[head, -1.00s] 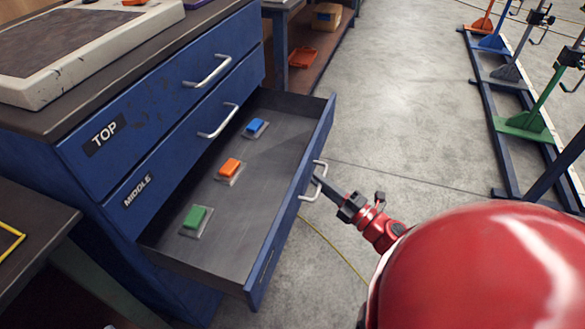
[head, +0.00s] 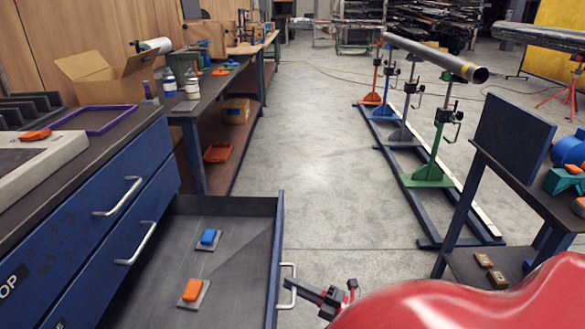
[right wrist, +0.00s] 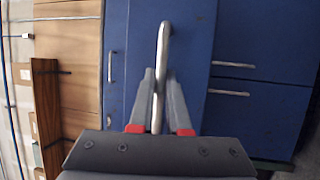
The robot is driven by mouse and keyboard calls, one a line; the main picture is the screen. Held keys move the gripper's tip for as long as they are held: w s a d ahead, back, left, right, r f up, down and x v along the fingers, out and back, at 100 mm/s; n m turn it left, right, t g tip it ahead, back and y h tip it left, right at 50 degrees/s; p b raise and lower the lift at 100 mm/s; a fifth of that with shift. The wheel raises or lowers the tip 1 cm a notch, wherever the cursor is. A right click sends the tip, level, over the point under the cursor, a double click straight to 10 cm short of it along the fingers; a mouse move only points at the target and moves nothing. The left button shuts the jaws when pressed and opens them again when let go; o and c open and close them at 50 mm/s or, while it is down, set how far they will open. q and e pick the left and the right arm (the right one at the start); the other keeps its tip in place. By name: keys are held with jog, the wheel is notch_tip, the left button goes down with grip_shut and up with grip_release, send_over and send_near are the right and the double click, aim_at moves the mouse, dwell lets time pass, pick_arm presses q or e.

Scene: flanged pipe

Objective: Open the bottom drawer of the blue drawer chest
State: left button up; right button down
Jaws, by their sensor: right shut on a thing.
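The blue drawer chest (head: 72,262) stands at the left in the head view. The two upper drawers are closed. My right gripper (head: 289,284) is at the bottom drawer's handle (head: 294,270). In the right wrist view the metal handle (right wrist: 163,42) runs between the two fingers (right wrist: 159,92), which are shut on it. My left gripper is not in view.
A workbench (head: 205,104) with boxes and bottles stands behind the chest. A rack of coloured stands (head: 428,174) holds a pipe (head: 436,57). A dark cart (head: 535,190) stands at the right. The floor between bench and rack is clear.

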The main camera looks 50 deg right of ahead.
jog(key=c, duration=0.9)
grip_release()
jog(key=shift+p+v, duration=0.45)
jog(key=shift+v, duration=8.25)
jog(key=shift+d, duration=0.1)
